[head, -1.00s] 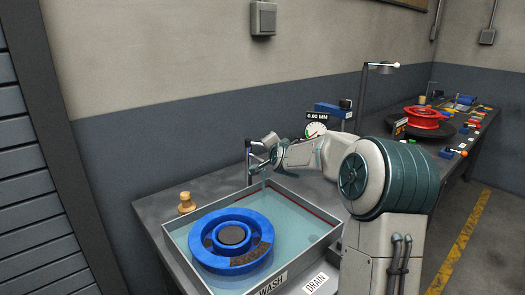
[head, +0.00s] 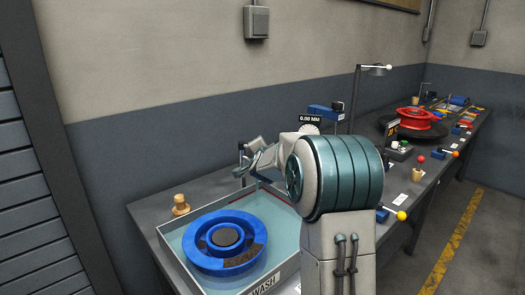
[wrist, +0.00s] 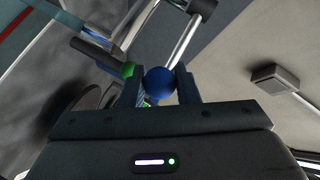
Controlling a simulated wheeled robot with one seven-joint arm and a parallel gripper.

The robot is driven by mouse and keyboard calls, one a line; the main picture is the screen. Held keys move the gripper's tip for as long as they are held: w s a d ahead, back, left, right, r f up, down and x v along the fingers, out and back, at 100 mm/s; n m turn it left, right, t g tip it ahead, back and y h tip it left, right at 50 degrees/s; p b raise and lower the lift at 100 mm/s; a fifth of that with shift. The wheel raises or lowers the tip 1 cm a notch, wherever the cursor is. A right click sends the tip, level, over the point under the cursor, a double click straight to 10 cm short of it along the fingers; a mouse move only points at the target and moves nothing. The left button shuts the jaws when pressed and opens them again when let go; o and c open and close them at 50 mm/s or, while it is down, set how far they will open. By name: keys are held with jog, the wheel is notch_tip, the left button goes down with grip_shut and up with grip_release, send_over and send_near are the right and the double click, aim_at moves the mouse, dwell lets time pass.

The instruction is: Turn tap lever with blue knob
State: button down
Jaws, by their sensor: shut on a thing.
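The blue knob (wrist: 159,80) shows in the wrist view between the two fingers of my gripper (wrist: 160,88). The fingers are shut on it. A bright metal tube (wrist: 188,38) rises behind the knob. A dark rod with a green part (wrist: 127,69) is just left of the fingers. In the head view my gripper (head: 241,168) is at the tap (head: 241,152), at the back of the wash tray (head: 282,246). The knob is hidden there, and the lever's angle is unclear.
A blue wheel (head: 197,252) lies in the water of the tray. A wooden-coloured peg (head: 180,204) stands left of it. A gauge reading 0.00 MM (head: 309,118) is behind my arm. Further right along the bench are a red wheel (head: 416,122) and a yellow-knobbed lever (head: 401,215).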

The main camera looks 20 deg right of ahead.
jog(key=shift+f, duration=0.1)
jog(key=c, duration=1.1)
grip_release()
jog(key=shift+a, duration=0.1)
jog(key=b+v, duration=0.1)
jog(key=v, duration=1.2)
jog(key=shift+s, duration=0.4)
jog(key=shift+a, duration=0.1)
